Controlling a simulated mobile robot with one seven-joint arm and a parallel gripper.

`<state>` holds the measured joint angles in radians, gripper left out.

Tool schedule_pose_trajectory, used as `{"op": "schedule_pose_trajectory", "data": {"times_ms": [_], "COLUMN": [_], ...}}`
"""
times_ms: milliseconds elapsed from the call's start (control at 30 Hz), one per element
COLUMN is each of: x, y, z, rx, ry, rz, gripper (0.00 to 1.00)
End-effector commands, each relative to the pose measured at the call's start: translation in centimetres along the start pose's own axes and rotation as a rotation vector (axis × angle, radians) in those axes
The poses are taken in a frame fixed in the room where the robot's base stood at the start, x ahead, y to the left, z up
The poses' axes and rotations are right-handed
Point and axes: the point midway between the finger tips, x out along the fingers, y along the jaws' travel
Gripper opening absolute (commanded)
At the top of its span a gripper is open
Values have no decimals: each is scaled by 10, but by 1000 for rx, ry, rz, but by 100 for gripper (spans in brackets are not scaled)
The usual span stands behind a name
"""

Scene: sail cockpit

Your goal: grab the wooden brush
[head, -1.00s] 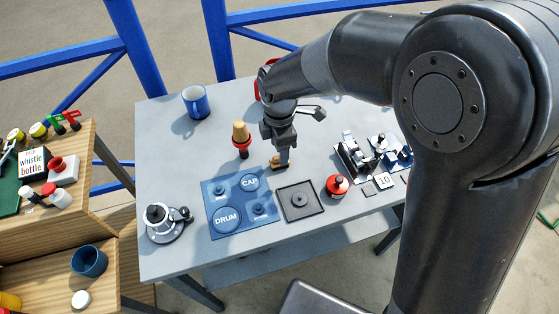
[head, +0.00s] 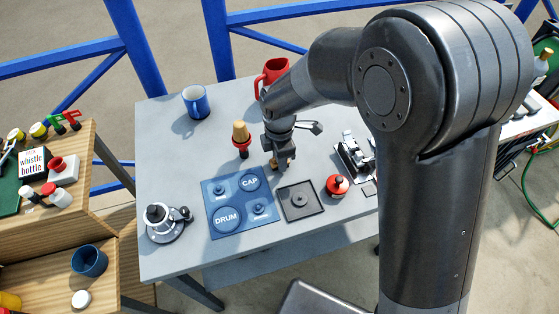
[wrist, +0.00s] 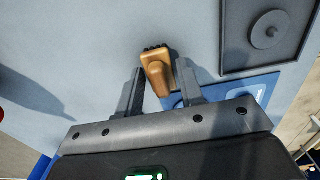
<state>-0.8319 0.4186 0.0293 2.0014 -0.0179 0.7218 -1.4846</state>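The wooden brush (wrist: 157,72) shows in the wrist view as a small tan block with dark bristles at its far edge. It lies between the two fingers of my gripper (wrist: 160,88), slightly tilted relative to them. The fingers stand apart on either side of it, and a gap shows beside its narrower near end. In the head view my gripper (head: 280,161) is low over the grey table, and only a bit of the brush (head: 287,162) shows beside the fingers.

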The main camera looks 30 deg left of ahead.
Motion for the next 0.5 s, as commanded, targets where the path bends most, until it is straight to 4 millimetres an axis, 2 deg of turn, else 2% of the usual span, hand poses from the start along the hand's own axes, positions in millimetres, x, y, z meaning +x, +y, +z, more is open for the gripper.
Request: {"op": "schedule_pose_trajectory", "data": {"times_ms": [33, 367, 500], "x": [0, 0, 0], "y": [0, 0, 0], "z": [0, 0, 0], "rx": [0, 0, 0], "ry": [0, 0, 0], "rz": [0, 0, 0], "gripper": [31, 4, 4]}}
